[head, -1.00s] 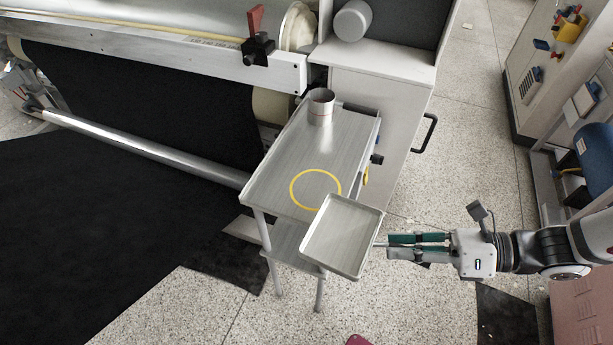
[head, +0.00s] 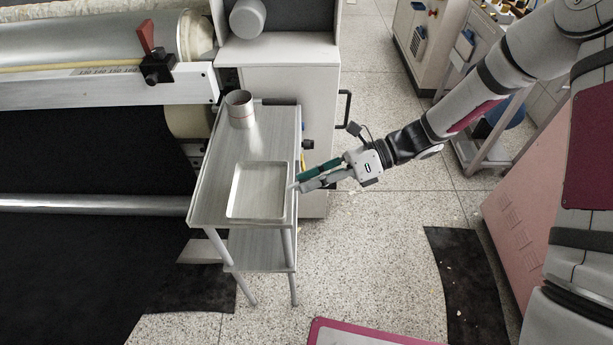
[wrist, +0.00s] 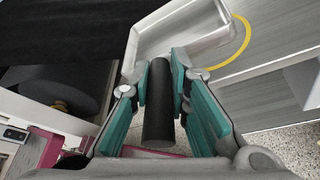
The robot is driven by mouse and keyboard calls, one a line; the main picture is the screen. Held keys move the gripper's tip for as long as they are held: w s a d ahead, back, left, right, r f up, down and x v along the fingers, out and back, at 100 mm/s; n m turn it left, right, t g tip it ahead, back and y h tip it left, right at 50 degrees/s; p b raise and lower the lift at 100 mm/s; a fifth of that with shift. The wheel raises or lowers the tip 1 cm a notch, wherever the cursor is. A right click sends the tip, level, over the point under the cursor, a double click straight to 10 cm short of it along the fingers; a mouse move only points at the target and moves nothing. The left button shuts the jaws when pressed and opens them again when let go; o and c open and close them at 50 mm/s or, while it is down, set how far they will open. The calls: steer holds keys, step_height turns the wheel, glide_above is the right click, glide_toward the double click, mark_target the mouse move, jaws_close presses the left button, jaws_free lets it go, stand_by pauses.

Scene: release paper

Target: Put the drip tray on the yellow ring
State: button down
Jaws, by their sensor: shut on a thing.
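The drip tray (head: 258,190) is a shallow grey metal tray over the near part of the trolley top (head: 268,135). My gripper (head: 303,181) reaches in from the right and is shut on the tray's dark round handle (wrist: 158,105), which shows between the green fingers in the wrist view. The tray (wrist: 180,35) is ahead of the fingers there. Part of the yellow ring (wrist: 243,42) curves out past the tray's right side in the wrist view. In the head view the tray hides the ring. I cannot tell whether the tray touches the trolley top.
A metal cup (head: 240,108) stands at the far end of the trolley top. A large machine with a black sheet (head: 90,150) is on the left, and a grey cabinet (head: 290,105) stands behind the trolley.

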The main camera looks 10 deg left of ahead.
steer(key=w, duration=0.1)
steer(key=w+a, duration=0.2)
steer(key=shift+w+f, duration=0.15)
steer(key=shift+w, duration=0.2)
steer(key=shift+f, duration=1.75)
steer(key=c, duration=1.5)
jaws_free()
steer(key=shift+f, duration=0.15)
steer(key=b, duration=0.1)
glide_toward(288, 175)
steer(key=w+d+f, duration=0.2)
steer(key=w+d, duration=0.1)
steer(key=d, duration=0.3)
steer(key=shift+s+a+r, duration=0.1)
steer(key=shift+a+r, duration=0.1)
steer(key=shift+a, duration=0.05)
